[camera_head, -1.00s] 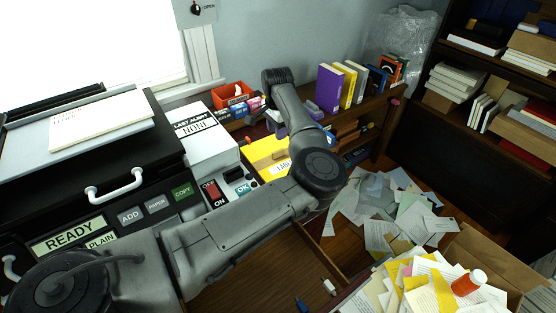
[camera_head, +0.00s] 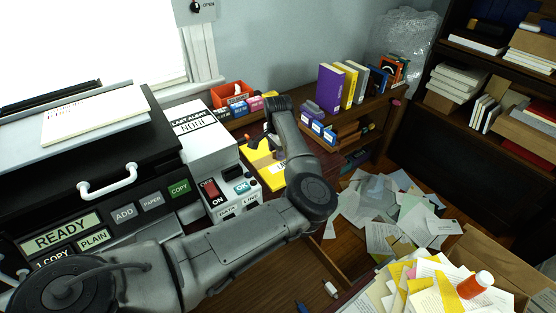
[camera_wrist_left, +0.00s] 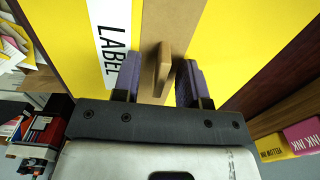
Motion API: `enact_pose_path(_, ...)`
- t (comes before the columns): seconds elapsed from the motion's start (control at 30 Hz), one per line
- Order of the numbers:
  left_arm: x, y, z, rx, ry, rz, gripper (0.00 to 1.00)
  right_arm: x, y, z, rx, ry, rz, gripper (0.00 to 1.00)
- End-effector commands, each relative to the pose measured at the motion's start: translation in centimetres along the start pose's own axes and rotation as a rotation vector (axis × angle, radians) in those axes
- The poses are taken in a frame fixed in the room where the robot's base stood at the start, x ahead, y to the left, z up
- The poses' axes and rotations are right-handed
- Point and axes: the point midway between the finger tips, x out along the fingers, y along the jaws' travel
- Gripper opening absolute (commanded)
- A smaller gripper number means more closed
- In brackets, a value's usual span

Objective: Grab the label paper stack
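The label paper stack (camera_head: 270,178) is a yellow block with a white "LABEL" strip. It lies on the wooden surface right of the printer in the head view, partly hidden by my left arm. In the left wrist view the label paper stack (camera_wrist_left: 225,35) fills the top, with a brown band across it and a raised brown tab (camera_wrist_left: 162,70). My left gripper (camera_wrist_left: 158,80) is open, its two purple-padded fingers on either side of the tab, with a visible gap to each. Whether the fingertips touch the stack is unclear. My right gripper is out of view.
The printer (camera_head: 70,170) and a white alert box (camera_head: 205,135) stand left of the stack. Ink boxes (camera_head: 238,108) and a red bin (camera_head: 230,92) sit behind it. Books (camera_head: 335,88) stand on the shelf at right. Loose papers (camera_head: 390,215) cover the floor.

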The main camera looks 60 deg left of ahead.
Motion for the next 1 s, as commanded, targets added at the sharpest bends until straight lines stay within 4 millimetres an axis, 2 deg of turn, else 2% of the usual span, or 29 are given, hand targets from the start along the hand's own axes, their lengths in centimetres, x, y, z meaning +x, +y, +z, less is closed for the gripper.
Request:
enact_pose_path(0.23,0.24,-0.01,-0.02,-0.001,0.001,0.0,0.39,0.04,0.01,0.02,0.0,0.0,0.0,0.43)
enact_pose_path(0.63,0.23,0.0,-0.01,0.0,0.001,0.0,0.01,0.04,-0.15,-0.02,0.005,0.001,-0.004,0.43)
enact_pose_path(1.0,0.19,0.0,-0.02,0.0,0.001,0.0,0.0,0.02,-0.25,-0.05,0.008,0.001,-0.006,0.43)
